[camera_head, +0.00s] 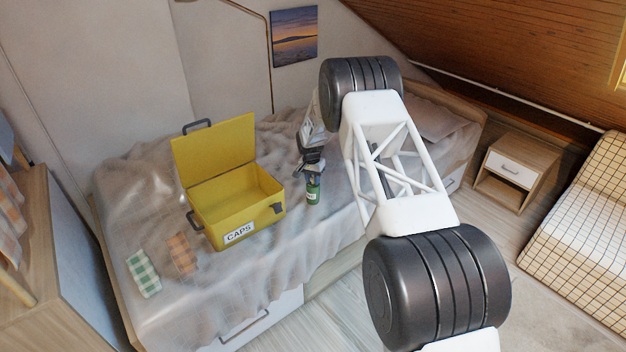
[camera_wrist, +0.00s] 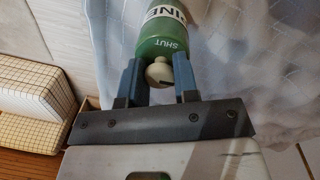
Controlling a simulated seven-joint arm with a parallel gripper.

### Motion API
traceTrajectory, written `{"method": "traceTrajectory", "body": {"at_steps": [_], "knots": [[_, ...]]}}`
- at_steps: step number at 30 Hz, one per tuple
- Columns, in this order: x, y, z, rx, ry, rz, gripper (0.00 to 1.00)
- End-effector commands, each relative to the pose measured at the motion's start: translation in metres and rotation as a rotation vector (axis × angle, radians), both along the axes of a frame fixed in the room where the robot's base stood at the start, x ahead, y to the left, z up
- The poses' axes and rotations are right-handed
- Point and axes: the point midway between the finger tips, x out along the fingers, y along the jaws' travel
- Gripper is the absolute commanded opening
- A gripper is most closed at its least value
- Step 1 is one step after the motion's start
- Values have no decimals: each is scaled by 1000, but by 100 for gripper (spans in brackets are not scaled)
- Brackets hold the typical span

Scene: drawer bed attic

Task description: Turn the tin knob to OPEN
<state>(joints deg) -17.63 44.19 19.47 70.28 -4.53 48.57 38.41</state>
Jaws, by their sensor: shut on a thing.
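The green tin (camera_head: 313,193) stands on the grey bedspread to the right of the yellow box, with my gripper (camera_head: 312,170) right above it. In the wrist view the tin (camera_wrist: 161,38) shows a white label band, partly cut off, and the word SHUT in small white letters on its green part. Its cream knob (camera_wrist: 158,71) sits between the two blue-grey fingers of my gripper (camera_wrist: 160,80), which are shut on it. A dark mark shows on the knob. The word OPEN is not visible.
An open yellow box (camera_head: 236,208) labelled CAPS stands on the bed (camera_head: 225,296), its lid raised. A green checked cloth (camera_head: 143,273) and an orange one (camera_head: 183,253) lie to its left. A small nightstand (camera_head: 515,170) stands at the right.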

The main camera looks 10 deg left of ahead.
Motion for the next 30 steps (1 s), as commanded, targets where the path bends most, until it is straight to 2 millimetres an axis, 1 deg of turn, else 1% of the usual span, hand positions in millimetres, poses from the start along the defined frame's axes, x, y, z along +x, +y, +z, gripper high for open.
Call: {"method": "traceTrajectory", "body": {"at_steps": [5, 6, 11, 23, 26, 30], "knots": [[0, 0, 0, 0, 0, 0, 14], [0, 0, 0, 0, 0, 0, 33], [0, 0, 0, 0, 0, 1, 57], [0, 0, 3, 0, -1, 2, 58], [0, 1, 9, 0, -1, 2, 58], [1, 2, 23, 0, -1, 2, 58]]}}
